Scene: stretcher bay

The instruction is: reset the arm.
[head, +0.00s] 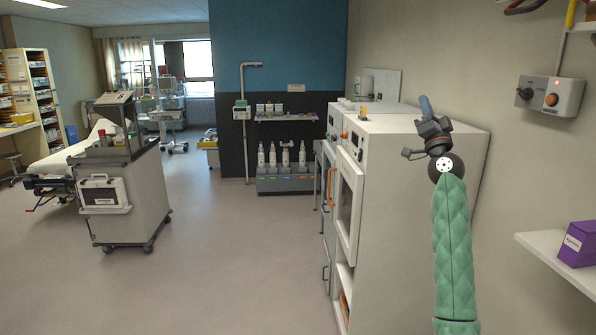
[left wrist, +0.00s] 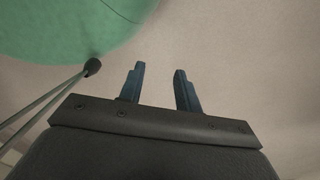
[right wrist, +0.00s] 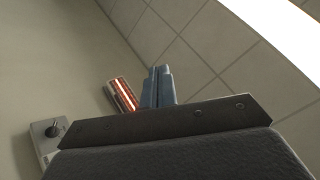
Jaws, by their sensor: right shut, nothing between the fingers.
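My right arm, in a green quilted sleeve, comes up from the bottom right of the head view. Its gripper (head: 425,106) is raised in front of the white cabinet and points up. In the right wrist view the two blue fingers (right wrist: 158,86) are together with nothing between them, and wall and ceiling tiles show behind. My left gripper (left wrist: 160,84) shows only in the left wrist view. Its two blue fingers stand apart, with nothing between them, over a plain pale floor-like surface. Part of a green sleeve shows at the top left there.
A white cabinet (head: 400,190) stands beside my right arm. A grey wall box (head: 550,96) with a knob and orange button hangs at right, above a shelf (head: 560,255) with a purple box (head: 578,244). A trolley (head: 140,195) stands left. The middle floor (head: 230,270) is clear.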

